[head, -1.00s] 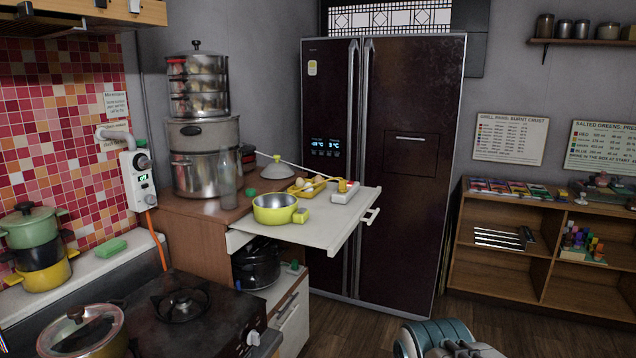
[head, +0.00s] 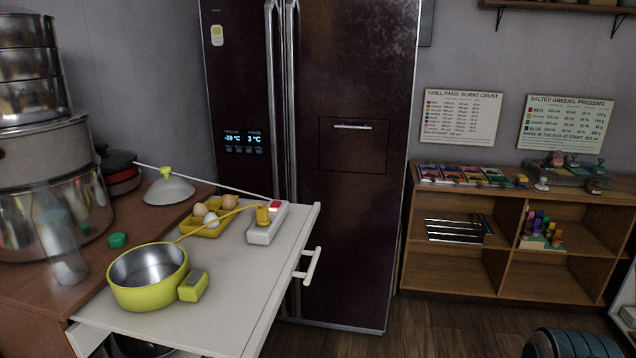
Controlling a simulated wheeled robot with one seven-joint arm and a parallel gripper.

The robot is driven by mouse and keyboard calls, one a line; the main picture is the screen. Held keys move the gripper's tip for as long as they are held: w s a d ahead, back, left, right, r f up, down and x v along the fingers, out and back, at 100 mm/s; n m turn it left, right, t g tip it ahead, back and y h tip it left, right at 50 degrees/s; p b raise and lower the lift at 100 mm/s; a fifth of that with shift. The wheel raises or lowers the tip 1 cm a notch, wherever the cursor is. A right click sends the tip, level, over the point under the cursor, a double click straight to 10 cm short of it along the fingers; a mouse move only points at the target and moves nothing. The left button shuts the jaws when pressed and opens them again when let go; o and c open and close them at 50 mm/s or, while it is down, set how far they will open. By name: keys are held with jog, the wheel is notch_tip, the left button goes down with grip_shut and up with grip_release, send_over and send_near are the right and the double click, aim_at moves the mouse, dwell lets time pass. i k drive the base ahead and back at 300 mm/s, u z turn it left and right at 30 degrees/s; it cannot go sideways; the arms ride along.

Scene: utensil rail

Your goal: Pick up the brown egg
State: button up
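A brown egg (head: 229,202) sits at the back right of a small yellow tray (head: 207,232) on the pull-out white board. A tan egg (head: 200,209) and a white egg (head: 212,219) share the tray, to the left of the brown one. My gripper's fingers are not in view.
A yellow-green pot (head: 148,280) stands on the white board (head: 235,300), in front of the tray. A white power strip (head: 266,224) with a yellow plug and cord lies right of the tray. A glass bottle (head: 62,245) and steamer (head: 50,220) stand left. A dark fridge (head: 345,230) stands behind.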

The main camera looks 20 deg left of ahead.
aim_at(229, 204)
jog(key=u, duration=0.25)
jog(key=i, duration=1.4)
jog(key=u, duration=0.75)
